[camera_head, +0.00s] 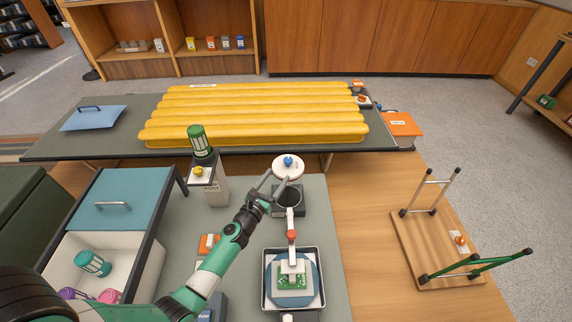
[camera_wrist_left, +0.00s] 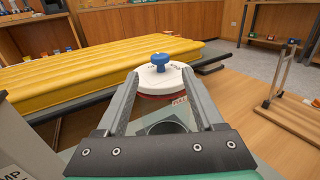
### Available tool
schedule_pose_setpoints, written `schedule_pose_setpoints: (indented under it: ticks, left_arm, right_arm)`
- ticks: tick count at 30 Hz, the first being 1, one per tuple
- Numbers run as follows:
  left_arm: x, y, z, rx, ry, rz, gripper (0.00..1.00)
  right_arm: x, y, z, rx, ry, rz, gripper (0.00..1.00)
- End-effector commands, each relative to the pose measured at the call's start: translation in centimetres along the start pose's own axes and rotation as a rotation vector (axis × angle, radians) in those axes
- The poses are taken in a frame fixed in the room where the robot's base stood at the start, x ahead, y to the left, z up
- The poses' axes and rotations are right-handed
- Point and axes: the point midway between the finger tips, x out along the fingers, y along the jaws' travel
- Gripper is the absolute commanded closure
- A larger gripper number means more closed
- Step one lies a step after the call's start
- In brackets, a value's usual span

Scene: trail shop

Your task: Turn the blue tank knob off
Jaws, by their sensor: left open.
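The blue knob (camera_head: 288,161) stands on top of a round white tank cap (camera_head: 279,171) at the far end of the grey bench. In the left wrist view the blue knob (camera_wrist_left: 160,60) shows upright on the white disc (camera_wrist_left: 174,78), just beyond my fingertips. My left gripper (camera_head: 267,181) is open and empty, with its fingers pointing at the white cap. In the left wrist view the two fingers (camera_wrist_left: 160,85) frame the cap from either side, apart from the knob. My right gripper is in neither view.
A yellow ribbed mat (camera_head: 255,117) lies on the table behind. A dark green canister (camera_head: 199,141) stands left of the cap. A metal tray (camera_head: 266,295) with a green board is in front. An open white bin (camera_head: 140,262) is at left, a wooden board with handles (camera_head: 420,240) at right.

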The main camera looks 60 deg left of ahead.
Motion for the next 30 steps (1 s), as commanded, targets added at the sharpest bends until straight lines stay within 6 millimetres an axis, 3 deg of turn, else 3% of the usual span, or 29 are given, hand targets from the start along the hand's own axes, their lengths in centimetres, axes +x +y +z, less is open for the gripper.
schedule_pose_setpoints:
  ticks: [3,9,13,21,30]
  left_arm:
    - [3.0,0.0,-0.2,-0.001,-0.002,0.0,0.31]
    - [6.6,0.0,-0.3,0.001,0.0,0.0,0.31]
    - [7.7,0.0,-0.1,0.001,0.0,0.0,0.31]
    - [7.9,0.0,0.0,0.001,0.002,0.0,0.31]
    - [7.8,0.0,0.0,0.001,0.002,0.0,0.85]
  right_arm:
    - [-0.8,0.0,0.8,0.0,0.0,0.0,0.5]
    - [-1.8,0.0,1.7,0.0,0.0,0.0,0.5]
    - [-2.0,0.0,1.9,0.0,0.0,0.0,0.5]
    - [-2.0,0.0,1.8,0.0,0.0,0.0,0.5]
    - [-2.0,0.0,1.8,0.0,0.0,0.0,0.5]
